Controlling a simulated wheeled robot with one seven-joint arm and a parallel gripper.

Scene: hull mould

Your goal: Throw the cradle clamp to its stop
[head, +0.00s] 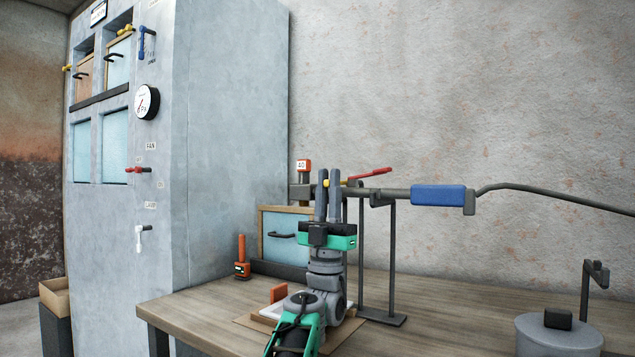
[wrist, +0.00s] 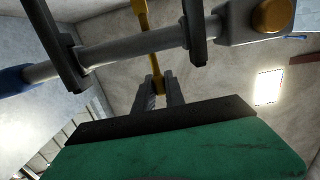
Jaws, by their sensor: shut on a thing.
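A torch-like tool with a grey barrel (head: 390,193) and a blue grip (head: 438,195) lies level in a cradle on a dark stand (head: 391,255). A yellow lever, which I take for the cradle clamp (head: 328,183), shows as a small piece at my fingers in the head view. In the wrist view the yellow lever (wrist: 149,45) passes by the grey barrel (wrist: 125,45), and its end lies between my fingertips. My gripper (head: 329,176) points up and is shut on the lever. It also shows in the wrist view (wrist: 162,88). My fingers hide much of the lever in the head view.
A red lever (head: 372,172) rises above the barrel. A tall grey cabinet (head: 225,130) stands at the left. The wooden bench (head: 460,310) carries an orange device (head: 242,262) and a round grey pot (head: 558,335). A hose (head: 560,195) runs right.

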